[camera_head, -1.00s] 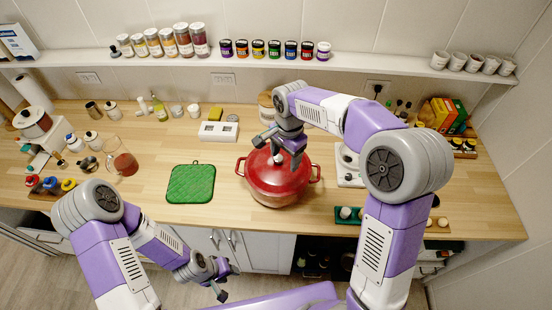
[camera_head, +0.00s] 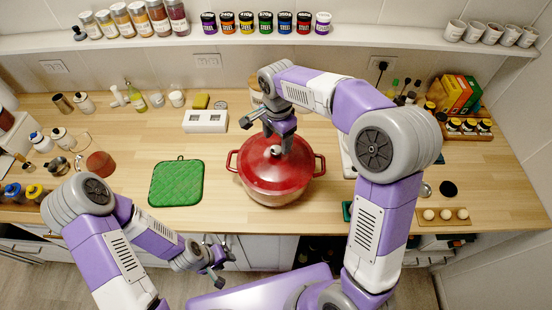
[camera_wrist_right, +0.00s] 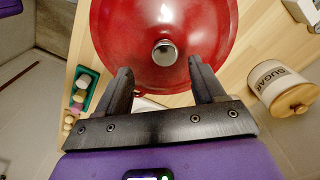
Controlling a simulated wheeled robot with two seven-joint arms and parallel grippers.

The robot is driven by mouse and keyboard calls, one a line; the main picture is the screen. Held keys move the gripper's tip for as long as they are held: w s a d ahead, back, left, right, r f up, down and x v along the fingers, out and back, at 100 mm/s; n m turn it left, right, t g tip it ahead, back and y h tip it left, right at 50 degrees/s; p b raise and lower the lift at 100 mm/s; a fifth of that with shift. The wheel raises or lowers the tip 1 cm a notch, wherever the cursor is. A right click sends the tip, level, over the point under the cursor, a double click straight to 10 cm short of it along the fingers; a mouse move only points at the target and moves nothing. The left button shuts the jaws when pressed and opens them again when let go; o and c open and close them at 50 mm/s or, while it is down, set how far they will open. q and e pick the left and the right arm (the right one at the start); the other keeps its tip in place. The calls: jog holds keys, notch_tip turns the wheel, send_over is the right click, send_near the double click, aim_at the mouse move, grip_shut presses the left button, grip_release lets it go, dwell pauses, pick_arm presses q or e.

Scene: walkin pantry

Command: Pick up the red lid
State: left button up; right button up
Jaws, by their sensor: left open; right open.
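The red lid (camera_head: 262,167) sits on a red pot with two side handles, on the wooden counter. Its round metal knob (camera_wrist_right: 164,52) shows in the right wrist view, just beyond and between my fingertips. My right gripper (camera_head: 277,140) is above the lid in the head view, and its open fingers (camera_wrist_right: 158,75) are empty, with the knob not clasped. The gripper partly hides the lid's far side. My left gripper (camera_head: 222,266) is open and empty, low in front of the counter's front edge, away from the pot.
A green quilted mat (camera_head: 176,183) lies left of the pot. A white block with openings (camera_head: 205,121) stands behind. A sugar canister (camera_wrist_right: 283,88) stands near the pot. An egg tray (camera_head: 443,215) is at the right. Free counter lies between mat and pot.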

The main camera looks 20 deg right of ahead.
aim_at(276, 149)
jog(key=f, duration=0.3)
jog(key=shift+w+a, duration=0.15)
jog(key=shift+w, duration=0.2)
jog(key=shift+f, duration=0.5)
jog(key=shift+s, duration=0.1)
grip_shut()
jog(key=shift+r, duration=0.15)
dwell(0.4)
